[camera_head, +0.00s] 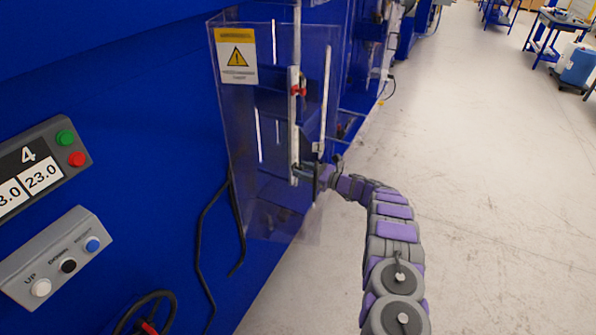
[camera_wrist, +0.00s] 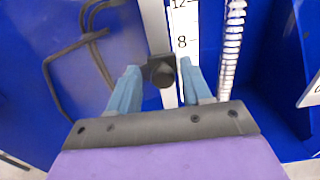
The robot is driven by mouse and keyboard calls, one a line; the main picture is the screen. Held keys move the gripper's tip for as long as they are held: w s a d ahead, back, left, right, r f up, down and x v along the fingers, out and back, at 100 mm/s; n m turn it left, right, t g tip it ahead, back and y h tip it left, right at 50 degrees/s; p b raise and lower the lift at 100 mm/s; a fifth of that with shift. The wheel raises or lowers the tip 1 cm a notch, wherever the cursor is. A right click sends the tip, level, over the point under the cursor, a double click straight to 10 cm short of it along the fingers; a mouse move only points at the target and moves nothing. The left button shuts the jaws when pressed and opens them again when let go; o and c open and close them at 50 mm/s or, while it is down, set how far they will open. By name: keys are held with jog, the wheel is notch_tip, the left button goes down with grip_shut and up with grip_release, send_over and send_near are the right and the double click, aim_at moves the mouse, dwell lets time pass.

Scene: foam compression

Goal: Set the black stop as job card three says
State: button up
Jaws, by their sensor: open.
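The black stop (camera_wrist: 161,71) is a small dark block on a white vertical scale (camera_wrist: 184,20) marked 12 and 8 in the wrist view. It sits a little below the 8 mark. My gripper (camera_wrist: 158,66) is open, with one blue finger on each side of the stop. I cannot tell if either finger touches it. In the head view my gripper (camera_head: 318,176) is at the lower part of the vertical rail (camera_head: 295,130), behind or beside the clear guard. The stop is not clear there. Job card three cannot be read in either view.
A clear guard (camera_head: 265,190) with a warning label (camera_head: 236,56) hangs by the blue machine. A red part (camera_head: 298,86) is higher on the rail. A threaded rod (camera_wrist: 232,45) stands right of the scale. A control box (camera_head: 55,258) is at left.

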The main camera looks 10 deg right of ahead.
jog(key=shift+w+d, duration=0.4)
jog(key=shift+w, duration=0.05)
jog(key=shift+a, duration=1.25)
jog(key=shift+c, duration=0.8)
jog(key=shift+w+d+f, duration=0.1)
jog(key=shift+d, duration=0.1)
jog(key=c, duration=0.3)
jog(key=shift+d, duration=0.5)
jog(key=c, duration=0.3)
grip_shut()
jog(key=shift+a, duration=0.1)
jog(key=shift+a, duration=0.1)
